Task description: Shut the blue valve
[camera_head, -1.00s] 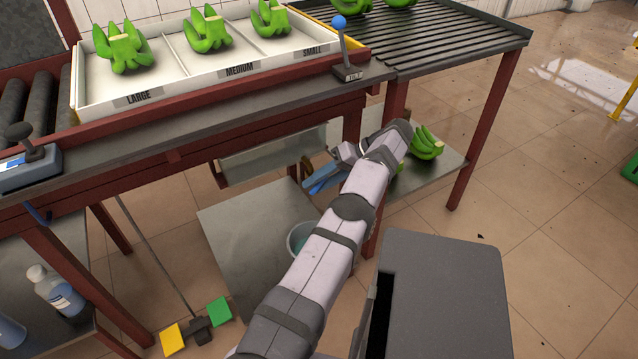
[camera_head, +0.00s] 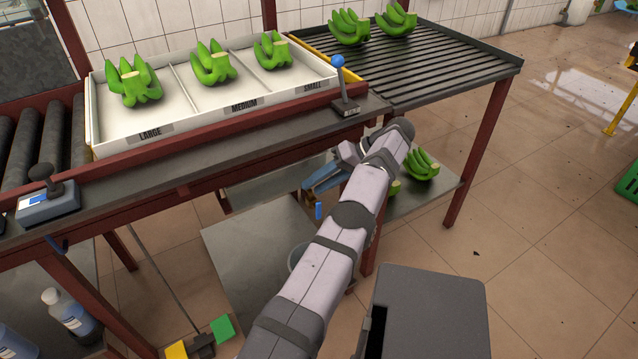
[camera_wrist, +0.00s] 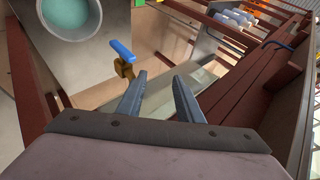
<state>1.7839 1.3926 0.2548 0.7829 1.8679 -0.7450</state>
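The blue valve shows in the wrist view as a blue lever handle (camera_wrist: 121,50) on a brass body (camera_wrist: 124,69), ahead and left of my fingers. In the head view only a small piece of the blue handle (camera_head: 318,211) shows below my gripper (camera_head: 324,178), under the table. In the wrist view my gripper (camera_wrist: 158,88) is open, with nothing between its two fingers. The left finger is nearer the valve, and a gap seems to lie between them. The pipe behind the valve is mostly hidden in the head view.
A bucket with teal liquid (camera_wrist: 68,16) stands beyond the valve. Red table legs and rails (camera_head: 367,235) and a metal lower shelf (camera_head: 432,190) with green bananas (camera_head: 420,165) lie close to my arm. A labelled sorting tray (camera_head: 205,118) is above.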

